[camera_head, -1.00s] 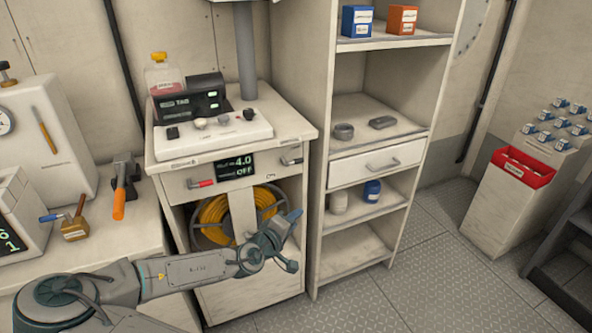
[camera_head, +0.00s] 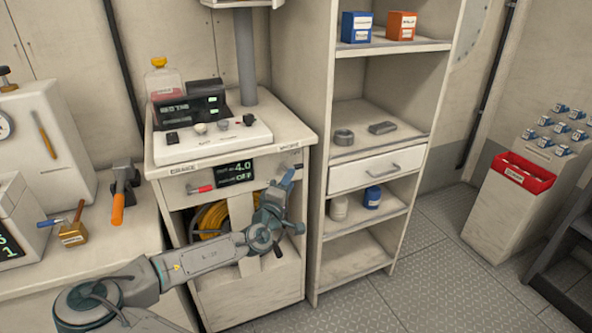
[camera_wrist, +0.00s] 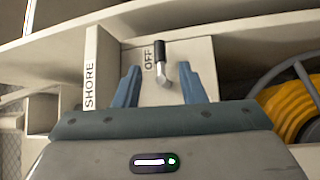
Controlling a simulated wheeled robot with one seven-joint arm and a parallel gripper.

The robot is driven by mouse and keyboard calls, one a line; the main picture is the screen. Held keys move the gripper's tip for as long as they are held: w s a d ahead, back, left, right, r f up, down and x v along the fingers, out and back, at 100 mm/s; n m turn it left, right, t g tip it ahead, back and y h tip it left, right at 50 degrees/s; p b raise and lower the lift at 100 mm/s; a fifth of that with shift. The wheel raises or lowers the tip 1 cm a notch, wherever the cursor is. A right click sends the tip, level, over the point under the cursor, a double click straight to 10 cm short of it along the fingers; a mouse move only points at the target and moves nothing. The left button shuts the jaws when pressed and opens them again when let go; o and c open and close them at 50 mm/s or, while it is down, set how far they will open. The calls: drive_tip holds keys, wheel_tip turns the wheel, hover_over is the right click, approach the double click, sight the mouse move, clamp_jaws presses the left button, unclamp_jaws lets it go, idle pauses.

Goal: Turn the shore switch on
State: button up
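The shore switch is a small lever with a black grip and metal stem (camera_wrist: 160,52), on a pale panel beside a SHORE label (camera_wrist: 89,68) and an OFF mark (camera_wrist: 148,60) in the wrist view. My gripper (camera_wrist: 166,74) is open, with one blue finger on each side of the lever's stem. No finger visibly touches it. In the head view my gripper (camera_head: 289,176) is at the right end of the cabinet's front panel, partly covering it. A display (camera_head: 235,173) on that panel shows 4.0 and OFF.
A red-handled lever (camera_head: 200,188) is at the panel's left. A yellow cable coil (camera_head: 212,218) sits below, behind my arm. An open shelf unit (camera_head: 322,200) stands close on the right. Clear floor (camera_head: 420,285) lies farther right.

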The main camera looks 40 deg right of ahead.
drive_tip(key=x, duration=0.5)
drive_tip(key=shift+w+d, duration=0.2)
drive_tip(key=shift+d, duration=0.1)
clamp_jaws()
